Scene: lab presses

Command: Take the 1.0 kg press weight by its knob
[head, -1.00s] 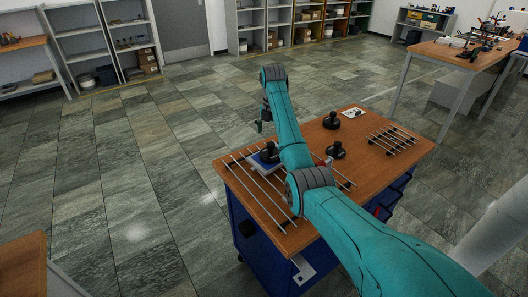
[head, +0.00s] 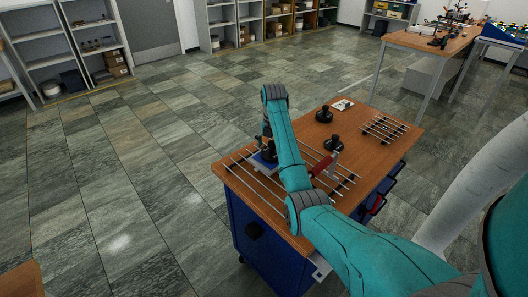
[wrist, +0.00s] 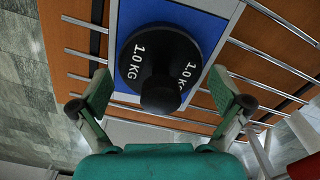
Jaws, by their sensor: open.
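The 1.0 kg press weight (wrist: 137,55) is a black disc with white "1.0 KG" lettering, on a blue pad (wrist: 211,27) in the wrist view. Its round black knob (wrist: 160,95) points toward the camera. My gripper (wrist: 160,87) is open, with one green finger on each side of the knob and a visible gap on both sides. In the head view the weight (head: 267,154) sits on the rod rack at the left of the wooden-topped cart, partly hidden by my arm, and my gripper is mostly hidden.
Two more black weights (head: 324,114) (head: 333,143) stand on the cart top (head: 355,150). A second rod rack (head: 384,128) is at the right, and a white card (head: 343,104) at the back. A red-handled part (head: 322,165) lies close beside my arm.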

